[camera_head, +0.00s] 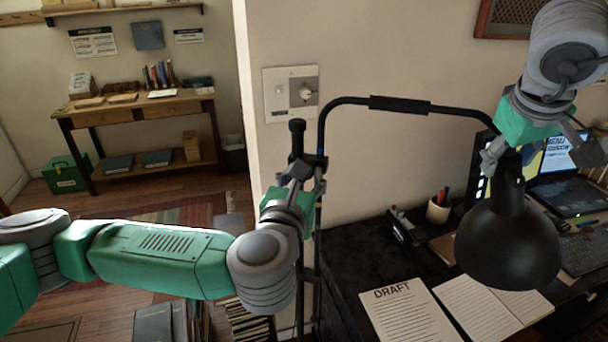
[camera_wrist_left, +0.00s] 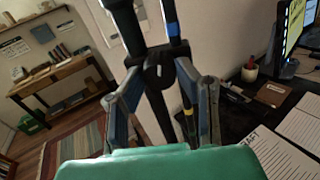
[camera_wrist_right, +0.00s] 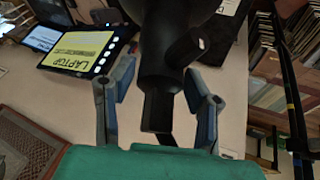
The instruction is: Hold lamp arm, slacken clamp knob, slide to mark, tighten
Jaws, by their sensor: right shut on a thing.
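The black lamp arm (camera_head: 400,105) runs from the clamp (camera_head: 316,160) on an upright post (camera_head: 318,255) across to the lamp's dark shade (camera_head: 508,240). My right gripper (camera_head: 503,158) is shut on the black neck above the shade; the neck also shows between its fingers in the right wrist view (camera_wrist_right: 158,85). My left gripper (camera_head: 297,182) is at the clamp. In the left wrist view its fingertips (camera_wrist_left: 158,72) stand apart on either side of the dark clamp knob (camera_wrist_left: 155,76). Blue and yellow bands show on the post (camera_wrist_left: 189,113).
The dark desk (camera_head: 360,260) below holds a DRAFT sheet (camera_head: 405,312), an open notebook (camera_head: 480,308), a pen cup (camera_head: 438,209) and a laptop (camera_head: 565,190). A wall corner with a switch plate (camera_head: 291,93) is behind the post. A wooden side table (camera_head: 140,110) is far left.

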